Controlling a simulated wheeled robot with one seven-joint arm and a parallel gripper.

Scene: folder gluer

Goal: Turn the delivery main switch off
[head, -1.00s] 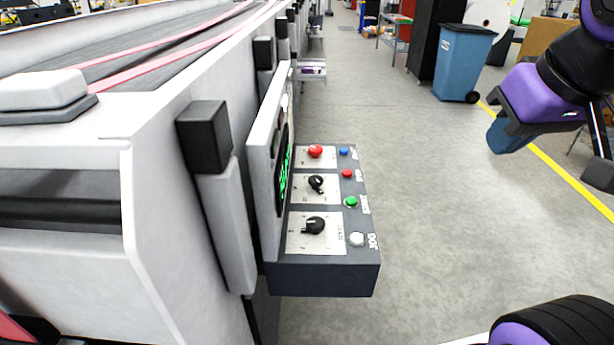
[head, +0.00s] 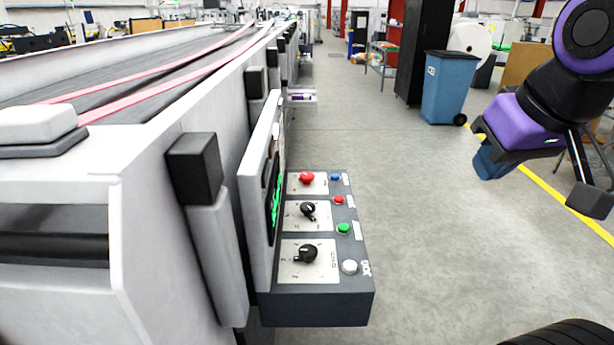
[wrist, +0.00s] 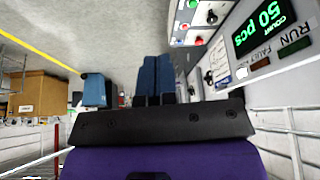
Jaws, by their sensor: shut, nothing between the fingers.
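The control panel (head: 330,312) juts from the machine's side. It carries two black rotary knobs, an upper one (head: 308,210) and a lower one (head: 306,254), each on a white plate. Their lettering is too small to read, so I cannot tell which is the delivery main switch.
A red mushroom button (head: 307,178) and blue, red, green and white push buttons share the panel. A display (wrist: 264,27) reading "50 pcs" stands beside it. A blue bin (head: 455,85) stands farther back. The floor right of the panel is clear.

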